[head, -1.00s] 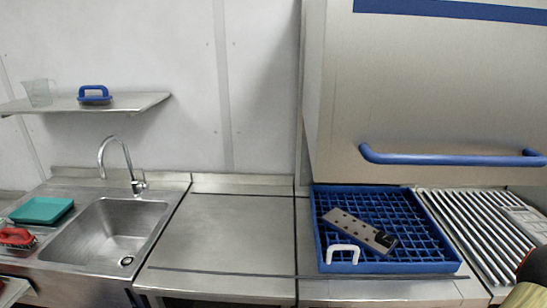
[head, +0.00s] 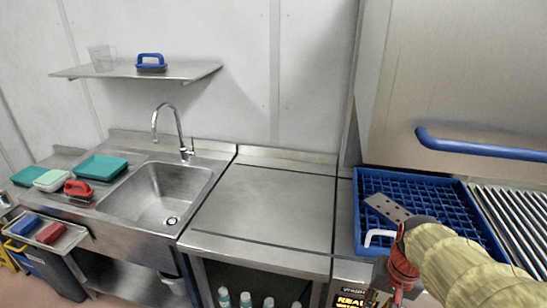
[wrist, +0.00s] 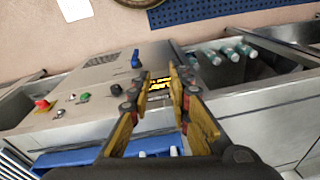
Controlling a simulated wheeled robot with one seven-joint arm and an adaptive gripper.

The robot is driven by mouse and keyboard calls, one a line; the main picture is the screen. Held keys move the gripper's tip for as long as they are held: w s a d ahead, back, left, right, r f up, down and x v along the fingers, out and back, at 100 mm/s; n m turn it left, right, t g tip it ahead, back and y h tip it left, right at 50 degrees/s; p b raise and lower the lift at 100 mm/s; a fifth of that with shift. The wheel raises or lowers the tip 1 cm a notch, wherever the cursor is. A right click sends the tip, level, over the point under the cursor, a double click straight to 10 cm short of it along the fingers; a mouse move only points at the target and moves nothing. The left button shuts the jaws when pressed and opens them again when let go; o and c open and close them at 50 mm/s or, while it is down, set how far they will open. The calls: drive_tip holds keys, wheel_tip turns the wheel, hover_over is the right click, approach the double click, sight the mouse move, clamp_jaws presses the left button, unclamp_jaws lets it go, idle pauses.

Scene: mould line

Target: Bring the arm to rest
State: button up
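My gripper (wrist: 160,85) shows in the wrist view with its yellow-sided fingers apart and nothing between them. Beyond the fingertips is a control panel (wrist: 100,85) with a lit yellow display. In the head view my gripper (head: 385,292) is at the bottom edge, low in front of the blue rack, and is partly cut off. My arm, in a yellowish sleeve, reaches in from the lower right and covers part of the rack.
The blue rack (head: 362,243) holds a grey perforated plate (head: 386,207) and a white-handled item (head: 379,236). A blue-handled hood (head: 450,80) stands above at the right. The steel table (head: 265,205) is bare. The sink (head: 160,190) and shelf (head: 125,72) are left.

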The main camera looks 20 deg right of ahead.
drive_tip(key=a+r+n+t, duration=0.2)
drive_tip(key=a+r+n, duration=0.2)
drive_tip(key=a, duration=0.4)
drive_tip(key=w+a+r+n+t, duration=0.1)
drive_tip(key=a+r+n+t, duration=0.1)
drive_tip(key=a+r+n, duration=0.2)
drive_tip(key=a+r, duration=0.2)
drive_tip(key=a, duration=0.2)
drive_tip(key=shift+w+a, duration=0.3)
drive_tip(key=shift+r, duration=0.1)
